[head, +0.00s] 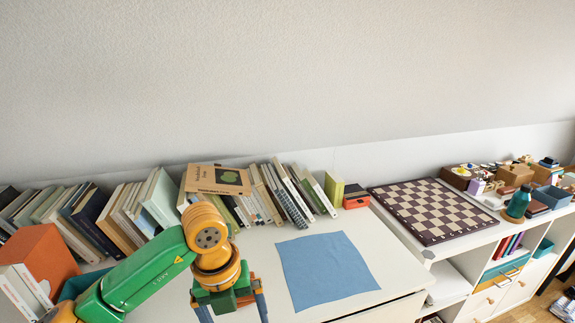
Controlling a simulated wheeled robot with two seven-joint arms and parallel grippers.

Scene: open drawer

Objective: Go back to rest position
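My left arm comes in from the lower left, and my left gripper (232,312) points down at the bottom of the head view. Its two fingers stand well apart, and nothing shows between them; the fingertips are at or past the bottom edge. It is over the front part of the white cabinet top (385,250), left of the blue cloth (325,270). My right gripper is not in view. A cabinet front edge shows at the bottom right of the cloth; whether a drawer there is open cannot be seen.
A row of leaning books (285,195) lines the wall, with an orange box (45,258) at left. A green box (334,188) and red box (356,197) stand behind the cloth. The cabinet top right of the cloth is clear.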

